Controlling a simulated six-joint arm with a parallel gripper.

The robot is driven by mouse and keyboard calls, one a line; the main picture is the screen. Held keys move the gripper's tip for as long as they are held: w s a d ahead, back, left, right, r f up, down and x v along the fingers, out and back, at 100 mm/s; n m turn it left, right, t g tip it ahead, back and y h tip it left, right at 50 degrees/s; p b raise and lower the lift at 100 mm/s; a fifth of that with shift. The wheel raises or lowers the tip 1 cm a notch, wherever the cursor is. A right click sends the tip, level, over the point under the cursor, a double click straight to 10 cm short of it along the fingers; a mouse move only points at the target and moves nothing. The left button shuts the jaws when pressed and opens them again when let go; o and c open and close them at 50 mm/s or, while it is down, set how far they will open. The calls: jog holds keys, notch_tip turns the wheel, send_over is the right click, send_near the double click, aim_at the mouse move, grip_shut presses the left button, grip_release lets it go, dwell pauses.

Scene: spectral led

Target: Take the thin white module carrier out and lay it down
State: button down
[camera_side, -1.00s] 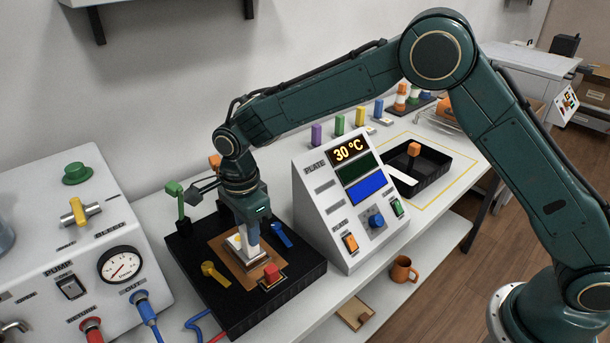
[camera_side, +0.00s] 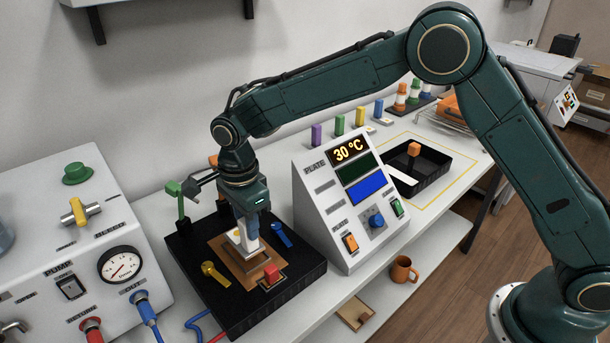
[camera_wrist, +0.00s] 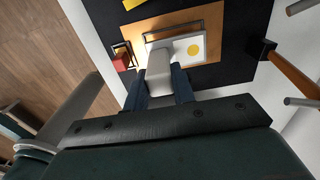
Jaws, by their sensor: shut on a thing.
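The thin white module carrier (camera_side: 236,237) shows a yellow round spot and hangs just above the copper-brown plate (camera_side: 224,249) on the black base. In the wrist view the carrier (camera_wrist: 197,47) is seen face on, with the yellow spot at its right. My gripper (camera_side: 249,233) points down over the plate and is shut on the carrier's pale grip end. In the wrist view, the blue fingers of my gripper (camera_wrist: 161,80) stand on both sides of that pale end. The exact gap beneath the carrier is hard to tell.
A red block (camera_side: 271,273), a yellow lever (camera_side: 214,272) and a blue lever (camera_side: 281,235) stand close around the plate. A green-topped post (camera_side: 179,205) is behind left. The sloped console (camera_side: 335,215) is right. A black tray (camera_side: 436,171) with an orange-knobbed item lies beyond it.

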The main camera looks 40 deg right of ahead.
jog(key=shift+r, duration=0.35)
dwell(0.4)
notch_tip(320, 180, up, 17)
jog(key=w+d, duration=0.3)
jog(key=d, duration=1.1)
jog(key=w+d, duration=0.3)
jog(key=d, duration=1.1)
jog(key=s+d, duration=0.5)
jog(key=d, duration=0.8)
jog(key=s+d, duration=0.4)
jog(key=d, duration=0.9)
jog(key=f, duration=0.5)
jog(key=shift+w+a+f, duration=0.1)
jog(key=shift+a, duration=0.25)
